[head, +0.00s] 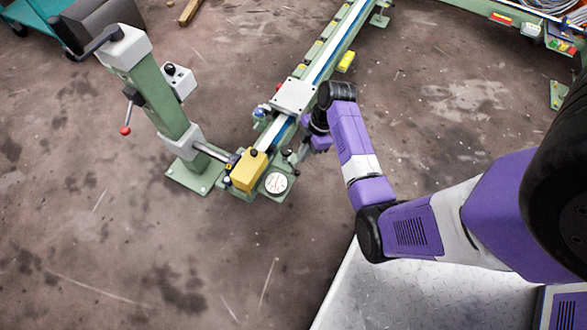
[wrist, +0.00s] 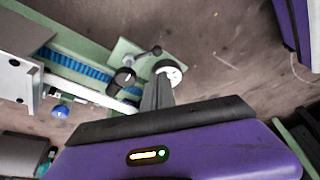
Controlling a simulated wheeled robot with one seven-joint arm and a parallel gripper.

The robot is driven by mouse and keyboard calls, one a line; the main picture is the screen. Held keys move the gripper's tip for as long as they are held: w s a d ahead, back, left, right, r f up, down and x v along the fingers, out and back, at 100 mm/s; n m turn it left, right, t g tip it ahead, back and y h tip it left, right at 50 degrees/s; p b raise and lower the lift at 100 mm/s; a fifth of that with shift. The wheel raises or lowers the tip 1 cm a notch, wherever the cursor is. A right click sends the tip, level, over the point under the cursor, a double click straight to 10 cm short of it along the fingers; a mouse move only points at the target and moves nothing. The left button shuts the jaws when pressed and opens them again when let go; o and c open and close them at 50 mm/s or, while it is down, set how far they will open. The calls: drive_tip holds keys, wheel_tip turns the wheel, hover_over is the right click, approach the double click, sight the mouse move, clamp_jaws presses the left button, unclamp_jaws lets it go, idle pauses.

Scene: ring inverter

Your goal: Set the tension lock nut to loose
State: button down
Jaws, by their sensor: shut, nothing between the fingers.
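I cannot tell for sure which part is the tension lock nut. Near the rail's end, a black knob (wrist: 124,78) with a pale collar and a small black-tipped lever (wrist: 155,51) show in the wrist view. A white round dial gauge (head: 276,183) is beside them; it also shows in the wrist view (wrist: 169,70), just past my fingertips. A blue knob (wrist: 60,110) sits by the grey carriage (head: 294,96). My gripper (wrist: 158,88) is shut and empty, with its fingers over the rail end near the gauge. In the head view my wrist partly hides this area.
A yellow block (head: 249,172) sits at the rail's near end. Left of it stands a green post (head: 165,115) with a crank and a red-tipped lever. The green rail (head: 330,45) with a blue belt runs to the back. The floor in front is clear.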

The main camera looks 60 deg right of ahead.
sight(293, 168)
drive_tip(key=b+x, duration=0.5)
drive_tip(key=x, duration=0.5)
